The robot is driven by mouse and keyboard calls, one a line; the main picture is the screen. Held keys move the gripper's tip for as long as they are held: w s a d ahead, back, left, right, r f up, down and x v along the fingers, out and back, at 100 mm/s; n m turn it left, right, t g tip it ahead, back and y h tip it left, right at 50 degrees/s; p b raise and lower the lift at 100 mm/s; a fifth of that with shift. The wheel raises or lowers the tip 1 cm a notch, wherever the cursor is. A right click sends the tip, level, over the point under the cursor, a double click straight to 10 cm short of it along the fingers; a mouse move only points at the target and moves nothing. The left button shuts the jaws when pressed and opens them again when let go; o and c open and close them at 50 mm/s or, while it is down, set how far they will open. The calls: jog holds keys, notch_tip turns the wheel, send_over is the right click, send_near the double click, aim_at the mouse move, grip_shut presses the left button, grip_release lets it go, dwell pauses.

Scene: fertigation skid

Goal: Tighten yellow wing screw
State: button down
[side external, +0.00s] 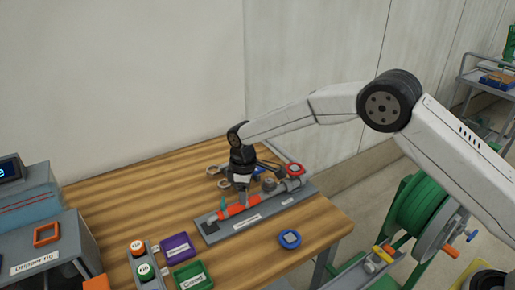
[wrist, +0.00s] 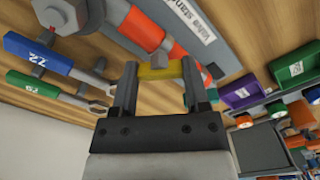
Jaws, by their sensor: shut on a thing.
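The yellow wing screw (wrist: 160,71) is between the two fingertips of my gripper (wrist: 157,74) in the wrist view. My gripper is shut on it, one finger on each side. The screw sits beside an orange pipe section (wrist: 143,28) on the grey valve stand (wrist: 205,25). In the side view my gripper (side external: 242,190) points down over the stand (side external: 210,234), close to the orange pipe. The yellow screw is hidden there behind my gripper.
A blue-handled tool (wrist: 40,53) and a green-handled tool (wrist: 32,83) lie beside the stand. A purple tray (side external: 178,246), a green tray (side external: 190,275) and a blue ring-shaped part (side external: 289,239) are on the wooden table. The table's right front is mostly clear.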

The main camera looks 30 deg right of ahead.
jog(key=m, duration=0.5)
jog(key=shift+m, duration=0.3)
jog(key=shift+r+m, duration=0.1)
jog(key=shift+m, duration=2.2)
jog(key=shift+c, duration=0.4)
grip_release()
jog(key=shift+r, duration=3.9)
